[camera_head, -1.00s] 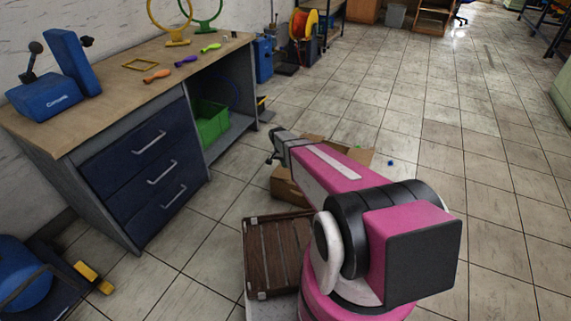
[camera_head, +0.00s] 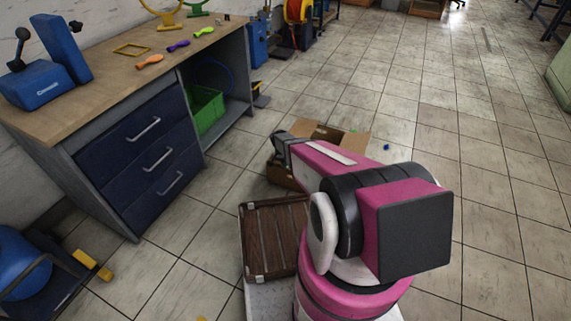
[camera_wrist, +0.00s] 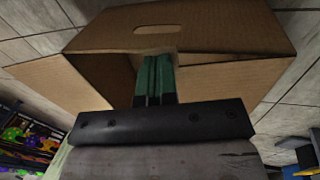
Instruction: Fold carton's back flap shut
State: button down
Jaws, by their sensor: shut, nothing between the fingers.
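The brown cardboard carton (camera_head: 282,175) stands on the floor beyond my arm in the head view, with its top flaps spread open and much of it hidden by my arm. A flap (camera_head: 352,144) sticks out on its right side. In the wrist view the carton (camera_wrist: 225,30) fills the upper middle, showing a panel with a slotted hand hole and side panels angled out left and right. My gripper (camera_wrist: 157,62) has its green fingers shut and empty, in front of the carton's panels. I cannot tell whether the fingertips touch the cardboard. In the head view my gripper (camera_head: 279,147) is by the carton's left side.
A workbench (camera_head: 115,95) with dark blue drawers stands at the left, with a green bin (camera_head: 207,108) on its lower shelf. A brown slatted case (camera_head: 270,238) is close to my arm. A small blue item (camera_head: 386,147) lies on the floor.

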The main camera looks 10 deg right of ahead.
jog(key=shift+x, duration=1)
jog(key=shift+d, duration=0.1)
jog(key=shift+r, duration=0.15)
jog(key=shift+s+r, duration=0.1)
jog(key=shift+r, duration=0.7)
